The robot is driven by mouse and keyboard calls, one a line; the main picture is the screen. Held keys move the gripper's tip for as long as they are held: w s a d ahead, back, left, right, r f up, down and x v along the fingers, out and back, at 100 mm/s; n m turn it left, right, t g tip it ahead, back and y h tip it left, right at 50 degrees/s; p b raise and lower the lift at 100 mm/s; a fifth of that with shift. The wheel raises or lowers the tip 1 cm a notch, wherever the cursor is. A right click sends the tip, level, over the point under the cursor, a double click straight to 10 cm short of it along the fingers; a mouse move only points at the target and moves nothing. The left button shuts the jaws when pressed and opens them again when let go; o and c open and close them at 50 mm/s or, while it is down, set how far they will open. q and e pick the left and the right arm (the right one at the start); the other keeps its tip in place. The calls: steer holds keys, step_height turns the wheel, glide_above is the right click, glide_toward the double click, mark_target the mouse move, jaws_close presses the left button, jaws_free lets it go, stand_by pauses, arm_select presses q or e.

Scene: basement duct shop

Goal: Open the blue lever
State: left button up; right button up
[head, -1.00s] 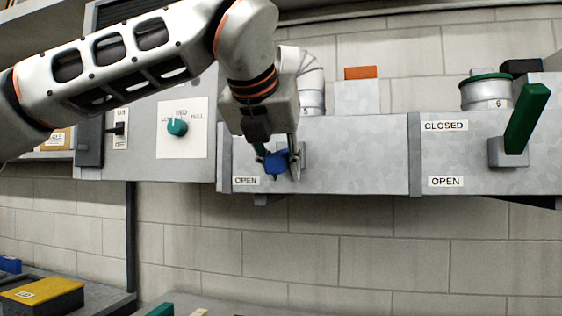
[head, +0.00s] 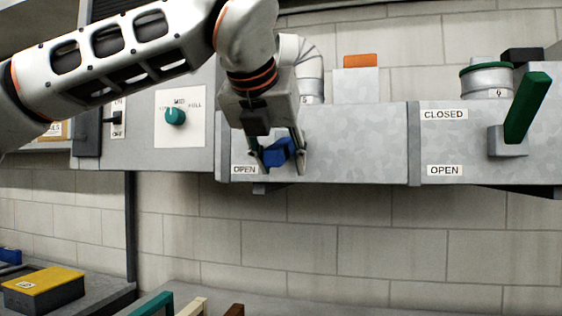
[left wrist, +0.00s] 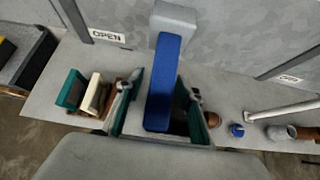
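The blue lever (head: 278,152) is on the grey duct box near its OPEN label (head: 244,170). It points outward and down, and its upper mount is partly hidden by my left gripper. My left gripper (head: 277,160) has its fingers spread, one on each side of the lever. In the left wrist view the lever (left wrist: 163,82) lies between the fingertips, with small gaps visible beside it. My right gripper is not in view.
A teal knob (head: 175,116) and a switch (head: 117,118) are on the left panel. A bench below holds a yellow-topped box (head: 44,290) and several coloured pieces.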

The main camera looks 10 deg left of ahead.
arm_select(q)
steer(key=shift+s+r, duration=0.25)
steer(key=shift+r, duration=0.1)
steer(key=v, duration=1.1)
steer(key=shift+s, duration=0.1)
